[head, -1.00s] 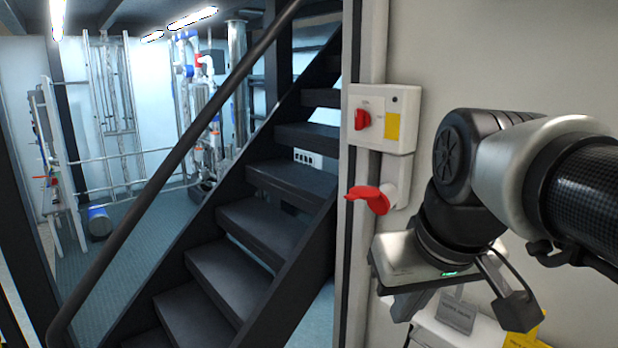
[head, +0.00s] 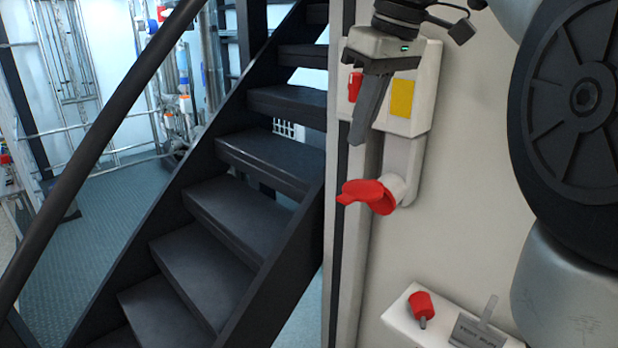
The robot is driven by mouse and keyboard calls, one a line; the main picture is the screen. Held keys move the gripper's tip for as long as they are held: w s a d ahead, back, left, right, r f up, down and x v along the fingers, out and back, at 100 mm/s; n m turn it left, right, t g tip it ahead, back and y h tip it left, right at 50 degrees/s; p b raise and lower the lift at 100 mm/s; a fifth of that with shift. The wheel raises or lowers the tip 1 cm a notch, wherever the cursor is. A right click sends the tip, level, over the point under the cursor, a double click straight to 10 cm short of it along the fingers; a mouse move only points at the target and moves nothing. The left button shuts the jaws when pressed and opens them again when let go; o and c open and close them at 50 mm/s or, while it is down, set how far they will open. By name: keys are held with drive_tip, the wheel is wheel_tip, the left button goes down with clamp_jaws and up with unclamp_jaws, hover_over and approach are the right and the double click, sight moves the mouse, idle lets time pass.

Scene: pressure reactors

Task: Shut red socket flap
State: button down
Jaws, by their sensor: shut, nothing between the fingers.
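The red socket flap (head: 368,195) stands open on the white socket body (head: 402,180), low on the wall unit. It sticks out to the left and toward me, roughly level. My gripper (head: 358,138) hangs above the flap with its fingers pointing down. The fingers are together and empty. Their tips are apart from the flap, a short way above it. The gripper covers part of the switch box (head: 422,95) and part of its red switch (head: 354,86). The socket opening is hidden.
A dark staircase (head: 240,190) with a handrail (head: 110,140) fills the left. A white ledge (head: 400,318) at lower right carries a red plug-like piece (head: 422,305) and a labelled plate (head: 476,333). The wall below the socket is clear.

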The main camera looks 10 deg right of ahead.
sight(342, 196)
drive_tip(key=x, duration=0.7)
drive_tip(key=b+x, duration=0.1)
drive_tip(key=x, duration=0.2)
drive_tip(key=shift+s+d+f, duration=0.25)
drive_tip(key=shift+s+f, duration=0.1)
drive_tip(key=shift+f, duration=0.15)
